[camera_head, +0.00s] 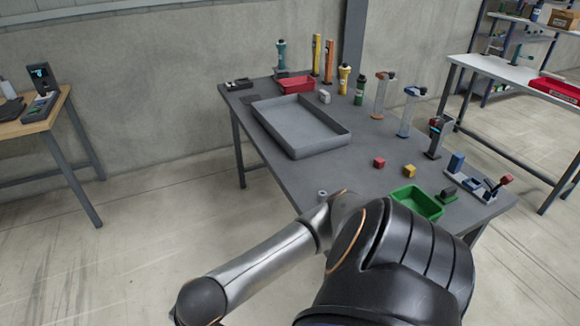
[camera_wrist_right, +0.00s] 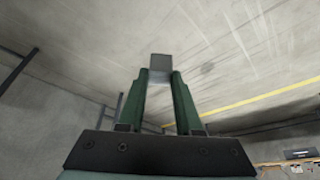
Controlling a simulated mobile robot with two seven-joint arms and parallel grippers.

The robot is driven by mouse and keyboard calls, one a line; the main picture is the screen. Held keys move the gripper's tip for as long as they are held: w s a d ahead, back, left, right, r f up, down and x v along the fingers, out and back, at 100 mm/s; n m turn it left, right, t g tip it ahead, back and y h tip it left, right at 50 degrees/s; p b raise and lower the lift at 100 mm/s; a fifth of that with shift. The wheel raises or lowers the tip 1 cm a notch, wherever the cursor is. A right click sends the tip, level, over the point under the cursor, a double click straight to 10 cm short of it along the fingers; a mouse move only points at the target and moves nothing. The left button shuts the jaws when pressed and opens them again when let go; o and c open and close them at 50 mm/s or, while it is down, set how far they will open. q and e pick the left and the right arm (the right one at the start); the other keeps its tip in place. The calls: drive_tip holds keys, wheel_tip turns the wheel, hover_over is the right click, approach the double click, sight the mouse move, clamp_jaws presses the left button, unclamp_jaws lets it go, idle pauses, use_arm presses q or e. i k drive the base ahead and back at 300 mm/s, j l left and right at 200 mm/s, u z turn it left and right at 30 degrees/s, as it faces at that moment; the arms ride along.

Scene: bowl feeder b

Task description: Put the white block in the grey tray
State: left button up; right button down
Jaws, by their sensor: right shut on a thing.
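The grey tray (camera_head: 301,126) lies on the dark table in the head view, and its floor looks empty. My right gripper (camera_wrist_right: 160,80) shows only in the right wrist view. A small whitish piece (camera_head: 324,96) stands beside the tray's back right side. My left gripper is not in view.
A red cube (camera_head: 379,162), a yellow cube (camera_head: 409,171) and a green bin (camera_head: 415,201) are on the table's right part. A red bin (camera_head: 295,85) and several upright tubes and bottles line the back. My arm covers the table's front edge.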

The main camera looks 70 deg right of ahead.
sight(286, 117)
drive_tip(key=i+z, duration=1.25)
drive_tip(key=i, duration=0.15)
drive_tip(key=i+z, duration=0.3)
drive_tip(key=i, duration=0.15)
